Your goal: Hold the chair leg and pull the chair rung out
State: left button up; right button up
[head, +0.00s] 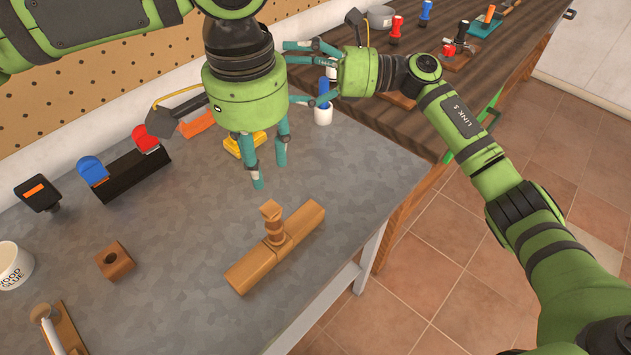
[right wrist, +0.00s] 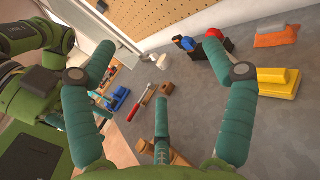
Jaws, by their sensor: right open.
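The chair leg (head: 250,270) is a light wooden square bar lying on the grey workbench. The chair rung (head: 272,222), a short turned brown piece, stands upright out of the leg's middle. My left gripper (head: 268,176) points down above and behind the rung, apart from it, with its fingers spread and empty. My right gripper (head: 300,72) is behind and to the right of the left one, fingers pointing left, open and empty. In the right wrist view, its teal fingers frame the bench, and a wooden piece of the leg (right wrist: 180,160) shows at the bottom, mostly hidden.
A clamp rack (head: 132,177) and a yellow tool (head: 240,145) stand behind. A white-and-blue bottle (head: 323,110) stands near the right gripper.

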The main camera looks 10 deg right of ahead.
jog(key=s+a+f+n+g+h, duration=0.5)
jog(key=s+f+n, duration=0.1)
jog(key=s, duration=0.1)
jog(key=n+g+h, duration=0.1)
jog(key=n+h, duration=0.5)
jog(key=h, duration=0.3)
send_over(307, 220)
jog(key=w+d, duration=0.2)
notch_tip(307, 220, down, 10)
jog(key=shift+s+a+f, duration=0.1)
jog(key=shift+a, duration=0.05)
jog(key=shift+s+f+h, duration=0.1)
jog(key=shift+f+h, duration=0.15)
jog(key=shift+h, duration=0.15)
jog(key=shift+x, duration=3.2)
jog(key=c, duration=1.3)
jog(key=shift+s+f, duration=0.1)
jog(key=shift+c, duration=0.5)
